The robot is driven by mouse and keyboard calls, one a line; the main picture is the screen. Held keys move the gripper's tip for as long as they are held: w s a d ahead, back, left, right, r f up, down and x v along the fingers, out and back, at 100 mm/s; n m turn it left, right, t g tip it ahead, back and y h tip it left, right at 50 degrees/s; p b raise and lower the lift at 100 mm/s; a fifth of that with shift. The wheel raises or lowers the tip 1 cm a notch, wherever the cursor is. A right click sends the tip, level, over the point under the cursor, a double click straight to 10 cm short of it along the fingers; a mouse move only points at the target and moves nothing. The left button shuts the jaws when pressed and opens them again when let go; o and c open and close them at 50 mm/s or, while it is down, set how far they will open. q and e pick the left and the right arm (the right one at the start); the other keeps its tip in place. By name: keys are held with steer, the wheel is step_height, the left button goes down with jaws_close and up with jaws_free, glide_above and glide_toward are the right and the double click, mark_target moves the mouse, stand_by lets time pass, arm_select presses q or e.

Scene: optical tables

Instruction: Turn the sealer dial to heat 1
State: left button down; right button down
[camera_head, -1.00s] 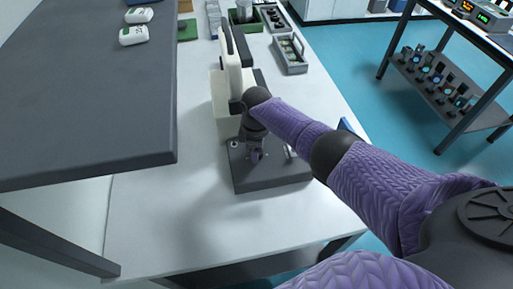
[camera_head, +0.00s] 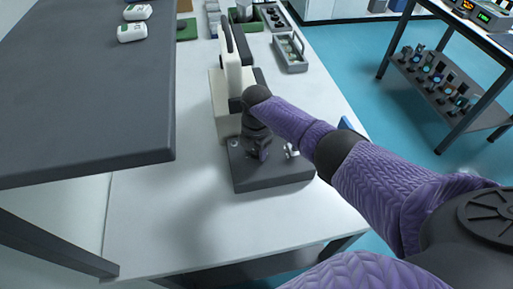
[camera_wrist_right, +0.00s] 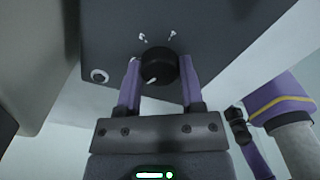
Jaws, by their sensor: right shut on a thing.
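The sealer (camera_head: 229,90) stands on the white table, with a cream body, a tall upright arm and a dark grey base (camera_head: 272,176). In the right wrist view its black dial (camera_wrist_right: 158,67) sits on the dark panel (camera_wrist_right: 215,35), with a pale pointer mark toward the lower left. Two small white marks lie above the dial. My right gripper (camera_wrist_right: 159,80) is shut on the dial, one purple finger on each side. In the head view my right gripper (camera_head: 262,152) is over the base and its wrist hides the dial. My left gripper is out of view.
A dark raised shelf (camera_head: 90,110) covers the left, with white devices (camera_head: 132,32) on it. The front of the white table (camera_head: 200,225) is clear.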

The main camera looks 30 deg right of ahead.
steer(key=n, duration=0.4)
steer(key=shift+r, duration=0.1)
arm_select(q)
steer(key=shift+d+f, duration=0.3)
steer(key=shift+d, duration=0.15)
arm_select(e)
steer(key=shift+n, duration=0.4)
arm_select(q)
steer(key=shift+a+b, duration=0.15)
steer(key=shift+b, duration=0.15)
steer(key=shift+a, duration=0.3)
arm_select(e)
steer(key=shift+c, duration=1.6)
jaws_free()
steer(key=shift+o, duration=0.5)
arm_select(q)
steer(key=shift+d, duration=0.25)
